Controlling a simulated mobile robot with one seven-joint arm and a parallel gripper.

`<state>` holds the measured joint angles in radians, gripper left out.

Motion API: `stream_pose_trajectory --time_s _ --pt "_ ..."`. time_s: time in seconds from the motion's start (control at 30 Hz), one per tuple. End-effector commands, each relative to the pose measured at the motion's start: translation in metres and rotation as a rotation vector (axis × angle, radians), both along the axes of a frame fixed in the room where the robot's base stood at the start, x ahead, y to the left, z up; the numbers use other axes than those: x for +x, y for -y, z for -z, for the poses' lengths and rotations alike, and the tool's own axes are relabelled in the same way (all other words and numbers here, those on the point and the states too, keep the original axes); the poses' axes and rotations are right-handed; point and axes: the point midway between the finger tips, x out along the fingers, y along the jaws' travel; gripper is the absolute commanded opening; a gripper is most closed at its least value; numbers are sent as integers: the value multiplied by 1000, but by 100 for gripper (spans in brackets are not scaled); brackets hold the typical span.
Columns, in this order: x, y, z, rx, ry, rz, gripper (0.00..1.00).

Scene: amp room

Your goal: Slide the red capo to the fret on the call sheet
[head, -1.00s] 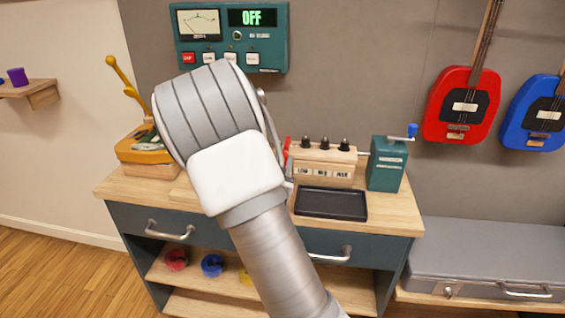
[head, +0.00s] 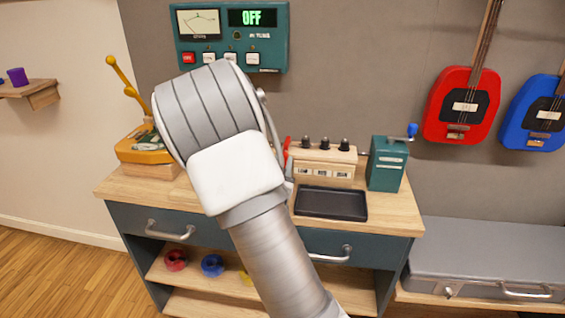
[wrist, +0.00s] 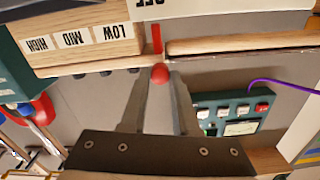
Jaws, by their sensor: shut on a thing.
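The red capo shows in the wrist view as a narrow upright red bar (wrist: 157,38) with a round red knob (wrist: 159,74) at its lower end. The bar stands in the gap between a wooden box and a long wooden bar (wrist: 240,42). My gripper (wrist: 159,82) is shut on the red knob, with one grey finger on each side. In the head view a little red (head: 286,150) shows just right of my arm, which hides the gripper. A white sheet (wrist: 215,8) is cut off at the top of the wrist view, and its print is not readable.
The wooden box (head: 325,160) has black knobs and LOW, MID and HIGH labels. A black tray (head: 331,203) lies before it, and a teal cranked box (head: 387,163) stands right. A wall panel (head: 230,38) reads OFF.

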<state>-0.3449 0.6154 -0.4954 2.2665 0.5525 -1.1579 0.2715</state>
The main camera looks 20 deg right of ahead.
Motion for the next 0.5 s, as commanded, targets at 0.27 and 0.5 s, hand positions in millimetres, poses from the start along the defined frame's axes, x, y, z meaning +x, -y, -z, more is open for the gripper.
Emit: stream_pose_trajectory --time_s 0.27,0.5 --pt "13 -21 3 2 3 -6 0" --pt "31 -46 1 1 0 -2 0"
